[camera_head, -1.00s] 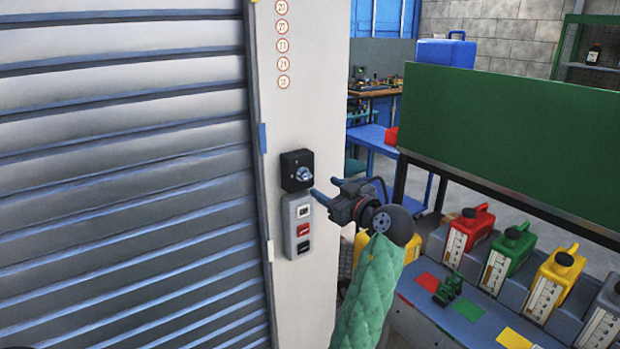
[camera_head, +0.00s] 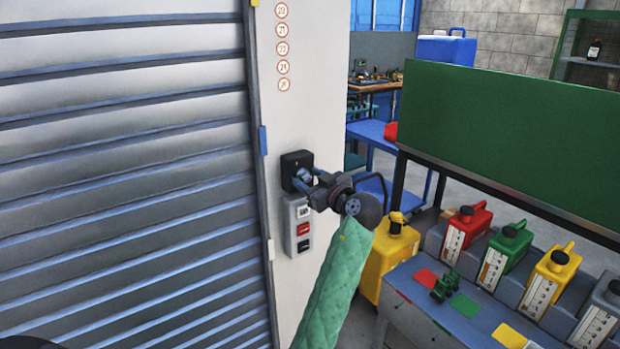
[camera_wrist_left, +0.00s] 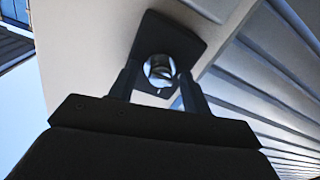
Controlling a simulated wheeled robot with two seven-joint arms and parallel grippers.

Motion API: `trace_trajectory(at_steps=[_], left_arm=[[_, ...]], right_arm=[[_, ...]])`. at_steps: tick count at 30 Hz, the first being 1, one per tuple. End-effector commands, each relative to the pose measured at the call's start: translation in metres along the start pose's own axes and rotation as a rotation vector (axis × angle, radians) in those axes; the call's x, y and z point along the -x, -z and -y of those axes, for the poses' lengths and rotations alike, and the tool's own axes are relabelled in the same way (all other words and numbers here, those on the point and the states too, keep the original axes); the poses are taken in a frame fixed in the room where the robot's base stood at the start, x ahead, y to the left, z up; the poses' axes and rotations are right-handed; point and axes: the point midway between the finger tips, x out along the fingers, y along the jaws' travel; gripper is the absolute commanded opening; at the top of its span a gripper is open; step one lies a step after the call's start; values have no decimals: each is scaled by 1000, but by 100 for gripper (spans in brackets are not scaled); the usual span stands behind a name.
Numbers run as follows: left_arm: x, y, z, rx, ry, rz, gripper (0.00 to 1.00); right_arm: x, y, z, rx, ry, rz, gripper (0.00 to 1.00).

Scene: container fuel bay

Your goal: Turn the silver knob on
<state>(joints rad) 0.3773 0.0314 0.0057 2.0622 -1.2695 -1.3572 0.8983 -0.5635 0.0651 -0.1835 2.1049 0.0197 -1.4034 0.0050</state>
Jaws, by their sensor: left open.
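The silver knob (camera_wrist_left: 159,69) sits on a square black plate (camera_head: 296,163) on the white post. In the wrist view the knob lies between the two finger ends of my left gripper (camera_wrist_left: 158,88), which is open around it. In the head view my left gripper (camera_head: 304,179) reaches the plate from the right, and its fingers partly hide the knob. I cannot tell whether a finger touches the knob. My right gripper is not in view.
A grey control box (camera_head: 298,226) with white, red and black buttons is just below the plate. A ribbed shutter (camera_head: 130,180) fills the left. A bench (camera_head: 420,310) with coloured fuel cans and a green panel (camera_head: 510,140) stand at the right.

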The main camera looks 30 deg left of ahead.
Motion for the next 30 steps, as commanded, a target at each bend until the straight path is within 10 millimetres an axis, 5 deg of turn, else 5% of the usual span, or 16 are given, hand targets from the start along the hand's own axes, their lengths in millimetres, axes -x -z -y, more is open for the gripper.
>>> trace_trajectory(at_steps=[8, 15, 30], left_arm=[[-1, 0, 0, 0, 0, 0, 48], [-1, 0, 0, 0, 0, 0, 4], [0, -1, 0, -130, 0, -5, 4]], right_arm=[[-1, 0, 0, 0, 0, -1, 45], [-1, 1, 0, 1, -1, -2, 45], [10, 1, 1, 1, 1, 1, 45]])
